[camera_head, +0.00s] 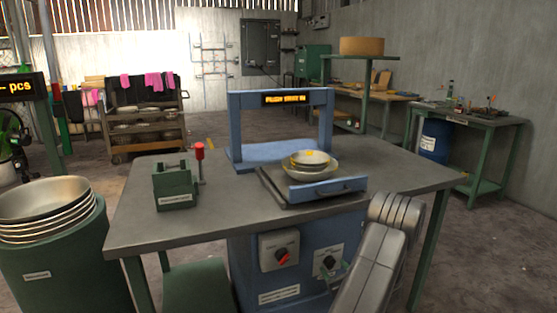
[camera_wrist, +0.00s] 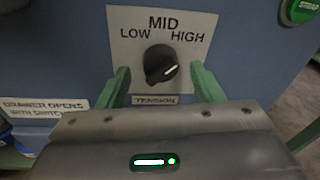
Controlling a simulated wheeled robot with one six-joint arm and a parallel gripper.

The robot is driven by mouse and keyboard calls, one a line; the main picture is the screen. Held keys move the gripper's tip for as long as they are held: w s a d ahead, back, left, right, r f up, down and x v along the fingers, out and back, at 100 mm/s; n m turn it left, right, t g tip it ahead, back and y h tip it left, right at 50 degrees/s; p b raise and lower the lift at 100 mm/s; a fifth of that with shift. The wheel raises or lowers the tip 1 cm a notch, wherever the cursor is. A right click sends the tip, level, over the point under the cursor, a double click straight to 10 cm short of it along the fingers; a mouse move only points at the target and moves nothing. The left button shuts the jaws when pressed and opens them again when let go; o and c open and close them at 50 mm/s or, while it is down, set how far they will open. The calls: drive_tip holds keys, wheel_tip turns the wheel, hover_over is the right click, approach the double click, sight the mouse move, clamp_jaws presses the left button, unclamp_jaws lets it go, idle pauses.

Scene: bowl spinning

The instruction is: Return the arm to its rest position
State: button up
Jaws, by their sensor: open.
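My arm (camera_head: 375,260) comes in from the lower right in the head view, bent down in front of the blue machine cabinet. My gripper (camera_wrist: 160,72) is open, its two green fingers on either side of the black tension knob (camera_wrist: 160,64) in the wrist view. I cannot tell whether they touch it. In the head view the gripper (camera_head: 334,273) is small and low at the knob plate (camera_head: 329,257), partly hidden by my arm.
The grey table (camera_head: 140,226) stands above the gripper. A blue drawer (camera_head: 318,191) holds stacked bowls (camera_head: 313,170) before a blue frame (camera_head: 236,120). A red-handled switch (camera_head: 282,257) is left of the knob. A green strap button (camera_wrist: 302,10) is at upper right.

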drive_tip(key=shift+x, duration=0.9)
